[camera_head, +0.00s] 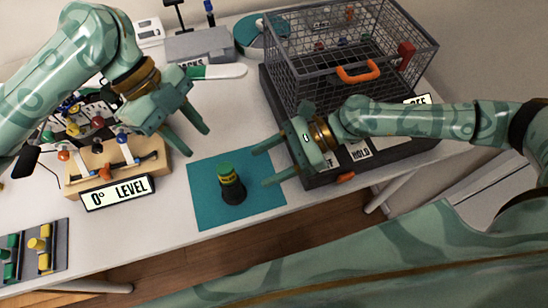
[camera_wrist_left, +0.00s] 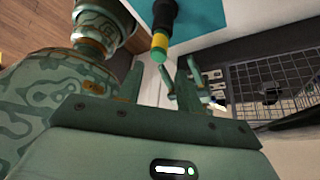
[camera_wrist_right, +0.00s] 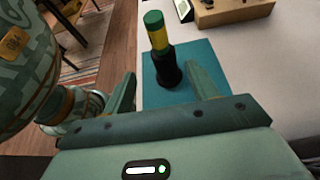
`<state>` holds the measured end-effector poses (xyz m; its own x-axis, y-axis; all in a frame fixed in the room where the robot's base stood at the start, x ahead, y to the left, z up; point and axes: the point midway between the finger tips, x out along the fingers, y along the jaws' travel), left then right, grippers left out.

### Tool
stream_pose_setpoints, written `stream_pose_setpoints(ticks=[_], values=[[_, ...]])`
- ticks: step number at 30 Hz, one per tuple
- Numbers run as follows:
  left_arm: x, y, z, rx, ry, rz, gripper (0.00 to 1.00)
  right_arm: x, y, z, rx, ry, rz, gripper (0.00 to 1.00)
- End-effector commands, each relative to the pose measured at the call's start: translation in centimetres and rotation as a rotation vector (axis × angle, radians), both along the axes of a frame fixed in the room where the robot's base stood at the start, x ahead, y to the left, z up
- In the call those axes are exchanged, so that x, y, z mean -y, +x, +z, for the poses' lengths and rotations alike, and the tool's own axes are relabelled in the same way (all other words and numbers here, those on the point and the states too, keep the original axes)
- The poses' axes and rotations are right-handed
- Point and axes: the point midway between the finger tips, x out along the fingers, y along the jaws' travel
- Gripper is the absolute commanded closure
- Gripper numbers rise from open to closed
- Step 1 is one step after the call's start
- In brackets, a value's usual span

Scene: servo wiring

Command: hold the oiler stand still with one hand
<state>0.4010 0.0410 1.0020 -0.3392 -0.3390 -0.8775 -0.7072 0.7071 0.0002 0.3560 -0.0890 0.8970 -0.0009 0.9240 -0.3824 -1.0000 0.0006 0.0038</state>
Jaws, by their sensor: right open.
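The oiler (camera_head: 227,174) has a green cap and a yellow band and stands upright in its black stand (camera_head: 233,194) on the teal mat (camera_head: 270,200). The oiler (camera_wrist_right: 157,36) and stand (camera_wrist_right: 168,68) show clearly in the right wrist view. My right gripper (camera_head: 262,167) is open and empty to the right of the stand, its fingers pointing towards it without touching. My left gripper (camera_head: 197,141) is open and empty, above and to the upper left of the stand. The left wrist view shows the oiler (camera_wrist_left: 160,42) beyond its fingers.
A wire cage (camera_head: 345,50) with an orange handle stands on a dark base at the back right. A wooden block (camera_head: 90,163) with a "0° LEVEL" sign (camera_head: 117,192) is left of the mat. A grey tray (camera_head: 38,255) lies at the front left. The table's front edge is close to the mat.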

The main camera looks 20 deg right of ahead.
Motion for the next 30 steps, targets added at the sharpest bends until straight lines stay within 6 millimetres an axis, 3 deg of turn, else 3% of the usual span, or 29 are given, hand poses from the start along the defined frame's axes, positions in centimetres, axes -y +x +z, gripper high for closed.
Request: stream_pose_setpoints(ticks=[15,21,30], values=[[0.0,0.0,0.0,0.0,0.0,0.0,0.64,-8.9,0.0,-3.6,0.003,0.0,0.001,0.42],[0.0,0.0,0.0,0.0,0.0,0.0,0.64,-10.4,0.0,-4.3,0.002,0.0,0.0,0.42],[0.0,0.0,0.0,0.0,0.0,0.0,0.64,-10.5,0.0,-4.4,0.003,-0.001,0.0,0.44]])
